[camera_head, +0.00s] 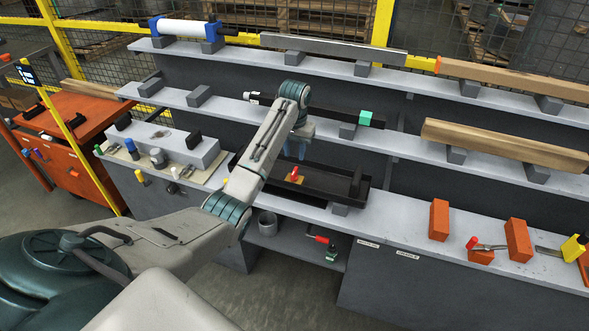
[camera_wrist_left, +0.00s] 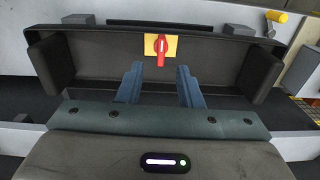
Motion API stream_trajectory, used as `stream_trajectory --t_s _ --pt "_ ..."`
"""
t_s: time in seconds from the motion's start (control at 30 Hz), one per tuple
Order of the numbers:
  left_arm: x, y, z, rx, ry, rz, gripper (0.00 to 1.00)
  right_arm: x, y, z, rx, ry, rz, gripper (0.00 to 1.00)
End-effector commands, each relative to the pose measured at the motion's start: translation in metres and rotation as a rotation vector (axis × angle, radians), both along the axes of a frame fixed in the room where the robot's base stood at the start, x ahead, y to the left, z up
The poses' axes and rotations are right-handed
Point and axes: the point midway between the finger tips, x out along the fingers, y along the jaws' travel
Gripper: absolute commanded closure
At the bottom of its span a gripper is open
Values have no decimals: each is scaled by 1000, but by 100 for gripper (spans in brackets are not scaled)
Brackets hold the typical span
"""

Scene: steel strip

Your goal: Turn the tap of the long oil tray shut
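The long oil tray (camera_head: 318,192) is a dark, shallow trough on the lower shelf in the head view; its back wall (camera_wrist_left: 100,55) fills the upper part of the left wrist view. The tap (camera_head: 294,174) is a red handle on a yellow plate; in the left wrist view the tap (camera_wrist_left: 160,53) has its handle upright in the picture, its lower end reaching past the plate. My left gripper (camera_head: 297,150) is above the tray, near the tap. In the left wrist view its fingers (camera_wrist_left: 160,85) are apart with nothing between them, the tap lying beyond the gap. My right gripper is not seen.
Shelves above the tray carry a blue-ended roller (camera_head: 185,28), a grey bar (camera_head: 330,48) and wooden beams (camera_head: 505,145). Orange blocks (camera_head: 439,219) and tools lie right of the tray. A grey machine block (camera_head: 165,145) stands left. Shelf between tray and blocks is clear.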

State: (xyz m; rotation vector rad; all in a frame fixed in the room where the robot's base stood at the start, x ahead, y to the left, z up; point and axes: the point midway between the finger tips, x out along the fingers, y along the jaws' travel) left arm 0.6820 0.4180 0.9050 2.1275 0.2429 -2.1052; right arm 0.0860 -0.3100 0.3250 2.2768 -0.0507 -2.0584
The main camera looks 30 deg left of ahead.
Motion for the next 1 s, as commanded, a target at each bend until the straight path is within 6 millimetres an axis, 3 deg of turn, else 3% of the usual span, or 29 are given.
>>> stream_trajectory --t_s 0.1,0.27,0.7,1.0 --pt "10 6 15 -14 7 16 67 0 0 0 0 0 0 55" --pt "11 7 9 -19 14 20 67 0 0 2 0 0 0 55" --pt "10 6 -68 -18 13 19 67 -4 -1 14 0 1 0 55" --pt "11 7 -90 -17 9 18 67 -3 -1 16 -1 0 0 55"
